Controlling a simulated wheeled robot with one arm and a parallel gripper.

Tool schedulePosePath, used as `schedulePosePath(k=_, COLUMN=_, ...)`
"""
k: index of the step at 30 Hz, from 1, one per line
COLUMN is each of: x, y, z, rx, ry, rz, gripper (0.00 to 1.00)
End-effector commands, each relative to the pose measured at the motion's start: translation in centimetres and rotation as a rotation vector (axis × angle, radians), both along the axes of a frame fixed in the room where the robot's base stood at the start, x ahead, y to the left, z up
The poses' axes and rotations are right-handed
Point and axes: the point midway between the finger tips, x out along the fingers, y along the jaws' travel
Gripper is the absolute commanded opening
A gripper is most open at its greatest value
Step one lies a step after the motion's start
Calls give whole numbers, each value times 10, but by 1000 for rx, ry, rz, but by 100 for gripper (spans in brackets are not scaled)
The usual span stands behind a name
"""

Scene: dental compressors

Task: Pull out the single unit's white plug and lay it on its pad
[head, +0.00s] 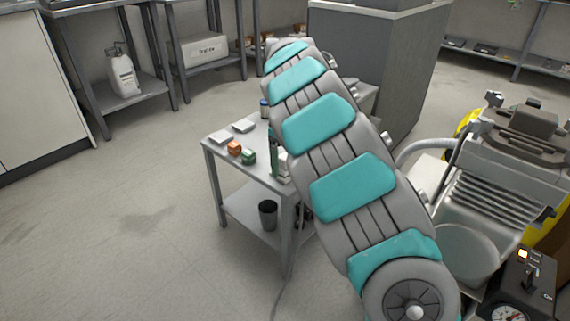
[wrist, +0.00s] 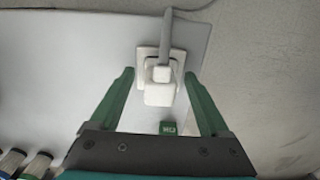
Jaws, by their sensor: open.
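The white plug (wrist: 161,84) shows in the wrist view, with a thick grey cable (wrist: 167,35) running up from it. It appears seated on a white square base (wrist: 147,58) on the light tabletop. In the head view my arm hides most of this spot. Two pale flat pads (head: 221,138) and (head: 244,126) lie on the table; I cannot tell which belongs to the single unit.
The small grey table (head: 210,151) also holds an orange block (head: 234,148) and a green block (head: 249,157). A labelled green block (wrist: 167,128) is near my fingers in the wrist view. A dark bin (head: 268,213) stands on the lower shelf. Compressor machinery (head: 490,205) stands right.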

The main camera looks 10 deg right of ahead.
Motion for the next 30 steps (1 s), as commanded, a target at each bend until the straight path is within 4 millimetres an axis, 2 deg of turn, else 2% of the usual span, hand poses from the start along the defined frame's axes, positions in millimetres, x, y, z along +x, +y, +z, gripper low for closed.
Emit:
schedulePosePath(k=9, x=0, y=0, z=0, rx=0, ry=0, rz=0, gripper=80)
schedulePosePath(k=10, x=0, y=0, z=0, rx=0, ry=0, rz=0, gripper=78)
schedulePosePath(k=30, x=0, y=0, z=0, rx=-1, ry=-1, rz=0, gripper=2)
